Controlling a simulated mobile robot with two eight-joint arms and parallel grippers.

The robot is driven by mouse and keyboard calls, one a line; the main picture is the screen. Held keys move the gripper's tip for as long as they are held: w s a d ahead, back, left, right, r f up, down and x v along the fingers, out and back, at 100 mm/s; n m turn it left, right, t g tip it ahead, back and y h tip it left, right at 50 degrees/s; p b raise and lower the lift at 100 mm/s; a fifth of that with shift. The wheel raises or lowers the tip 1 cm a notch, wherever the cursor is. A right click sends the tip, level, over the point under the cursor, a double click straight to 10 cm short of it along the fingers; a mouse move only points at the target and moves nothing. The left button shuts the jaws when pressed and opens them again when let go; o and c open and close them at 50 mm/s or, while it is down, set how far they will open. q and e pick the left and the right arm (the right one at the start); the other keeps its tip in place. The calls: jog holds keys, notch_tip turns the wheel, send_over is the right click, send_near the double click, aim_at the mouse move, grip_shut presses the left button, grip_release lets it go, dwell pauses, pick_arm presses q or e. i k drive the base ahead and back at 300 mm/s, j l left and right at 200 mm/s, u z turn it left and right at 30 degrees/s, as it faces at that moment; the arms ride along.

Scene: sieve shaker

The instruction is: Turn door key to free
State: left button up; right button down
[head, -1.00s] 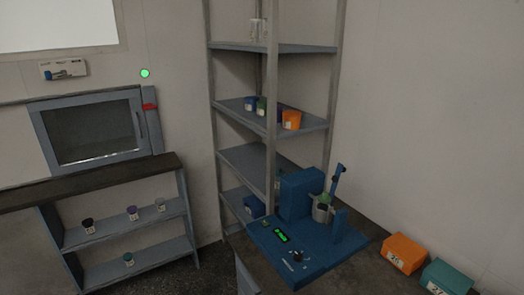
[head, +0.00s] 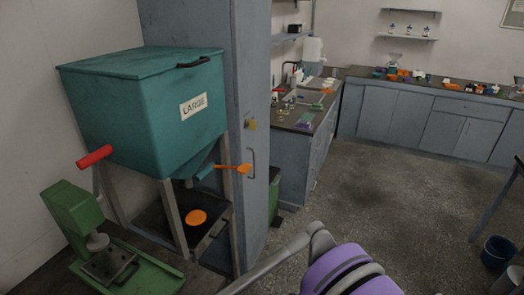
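A tall grey-blue cabinet (head: 245,60) stands left of centre, its door facing right. A small brass-coloured piece (head: 250,125), which looks like a lock or key, sits on the door above a curved pull handle (head: 251,163). It is too small to tell which way any key is turned. The door looks closed. Part of my own arm, purple and grey, shows at the bottom centre, but neither gripper is in view.
A teal hopper marked LARGE (head: 140,110) on legs stands left of the cabinet, its orange-ended lever (head: 232,168) sticking out towards the door. A green press (head: 75,210) is at lower left. A blue bucket (head: 500,252) stands at right. Open floor (head: 370,185) lies between.

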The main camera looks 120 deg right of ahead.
aim_at(251, 123)
jog(key=z, duration=3.85)
jog(key=i+l+u, duration=0.25)
jog(key=i+l, duration=0.65)
jog(key=i, duration=0.15)
